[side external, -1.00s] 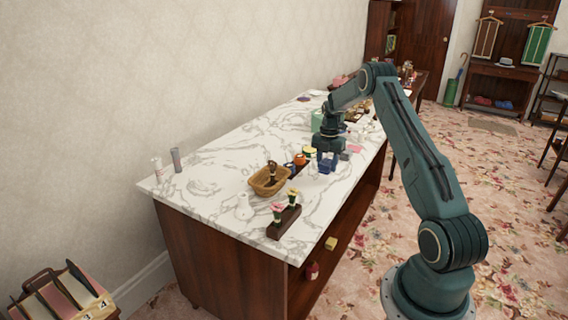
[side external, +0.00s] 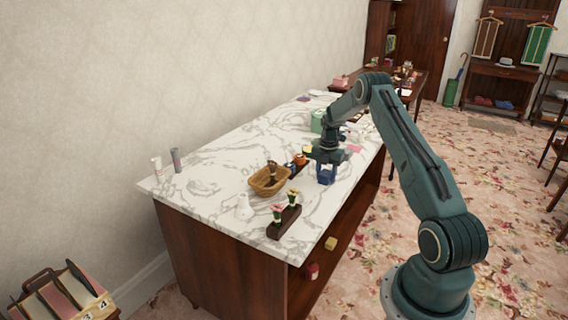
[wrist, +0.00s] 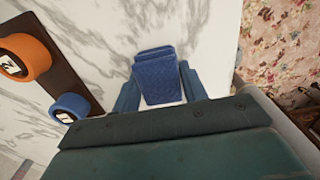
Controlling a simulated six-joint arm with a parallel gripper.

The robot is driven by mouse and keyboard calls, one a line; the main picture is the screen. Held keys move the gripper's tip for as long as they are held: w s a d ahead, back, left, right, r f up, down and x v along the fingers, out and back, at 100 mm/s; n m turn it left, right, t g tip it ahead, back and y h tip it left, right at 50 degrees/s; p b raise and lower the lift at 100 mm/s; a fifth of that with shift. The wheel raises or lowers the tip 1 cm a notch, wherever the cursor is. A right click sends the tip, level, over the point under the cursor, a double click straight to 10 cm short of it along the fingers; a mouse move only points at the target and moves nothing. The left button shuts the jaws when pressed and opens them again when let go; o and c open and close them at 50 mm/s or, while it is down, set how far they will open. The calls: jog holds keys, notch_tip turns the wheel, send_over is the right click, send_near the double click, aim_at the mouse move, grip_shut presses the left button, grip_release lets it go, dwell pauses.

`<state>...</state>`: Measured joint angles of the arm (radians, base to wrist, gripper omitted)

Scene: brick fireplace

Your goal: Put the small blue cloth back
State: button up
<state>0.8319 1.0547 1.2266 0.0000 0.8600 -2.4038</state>
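A small blue folded cloth (wrist: 156,78) lies between the two fingers of my gripper (wrist: 162,90) in the wrist view, with a finger close on each side. I cannot tell whether the fingers press on it or only stand around it. In the side view my gripper (side external: 326,172) points down low over the front right part of the marble-topped counter (side external: 225,165). There the fingers and the cloth merge into one blue patch, so the cloth's contact with the marble is unclear.
A dark rack (wrist: 70,70) left of my gripper holds an orange round item (wrist: 28,55) and a blue one (wrist: 68,108), both labelled. A wicker basket (side external: 268,180) and a dark flower stand (side external: 284,222) are nearer the camera. The counter's edge is close on the right.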

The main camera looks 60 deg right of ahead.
aim_at(326, 172)
jog(key=o, duration=0.3)
jog(key=shift+o, duration=0.2)
jog(key=shift+r, duration=0.2)
notch_tip(326, 172, up, 12)
dwell(0.4)
dwell(0.5)
